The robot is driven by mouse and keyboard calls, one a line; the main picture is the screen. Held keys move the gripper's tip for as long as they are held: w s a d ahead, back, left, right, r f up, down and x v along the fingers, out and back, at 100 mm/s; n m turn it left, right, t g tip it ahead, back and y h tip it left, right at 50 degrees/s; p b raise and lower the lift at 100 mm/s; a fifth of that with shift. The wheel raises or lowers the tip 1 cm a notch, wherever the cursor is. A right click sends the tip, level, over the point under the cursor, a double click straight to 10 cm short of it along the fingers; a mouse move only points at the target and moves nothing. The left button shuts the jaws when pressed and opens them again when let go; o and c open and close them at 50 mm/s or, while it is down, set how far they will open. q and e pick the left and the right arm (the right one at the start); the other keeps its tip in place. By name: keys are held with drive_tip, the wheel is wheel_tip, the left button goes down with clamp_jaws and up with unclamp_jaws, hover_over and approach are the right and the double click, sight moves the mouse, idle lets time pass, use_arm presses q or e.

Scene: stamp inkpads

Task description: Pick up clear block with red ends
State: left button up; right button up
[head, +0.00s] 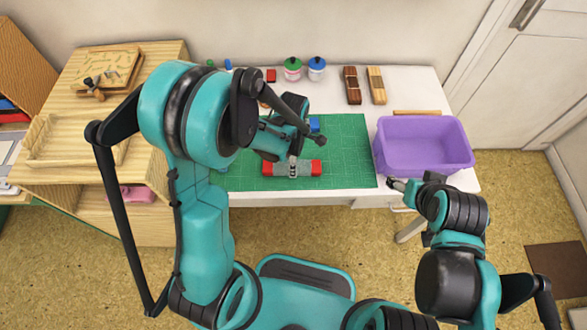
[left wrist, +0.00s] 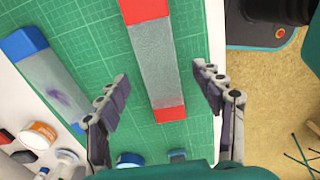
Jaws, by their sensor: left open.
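The clear block with red ends (head: 306,169) lies on the green cutting mat (head: 350,150) near its front edge. In the left wrist view the block (left wrist: 155,70) runs lengthwise between my fingers, its red ends at top and bottom. My left gripper (head: 293,165) is over the block's middle and hides part of it. In the left wrist view the left gripper (left wrist: 161,80) is open, one finger on each side of the block, with visible gaps. My right gripper (head: 397,185) is by the table's front edge below the purple bin; its jaw opening is too small to judge.
A clear block with blue ends (left wrist: 52,80) lies beside the red-ended one. A purple bin (head: 424,167) stands right of the mat. Lidded jars (head: 292,70) and wooden pieces (head: 352,87) line the table's back. The mat's right part is clear.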

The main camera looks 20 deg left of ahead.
use_arm(q)
wheel_tip(320, 180, down, 3)
drive_tip(key=shift+a+f+b, duration=0.15)
drive_tip(key=shift+f+b, duration=0.05)
drive_tip(key=shift+b, duration=0.35)
drive_tip(key=shift+r, duration=0.1)
drive_tip(key=c, duration=1.5)
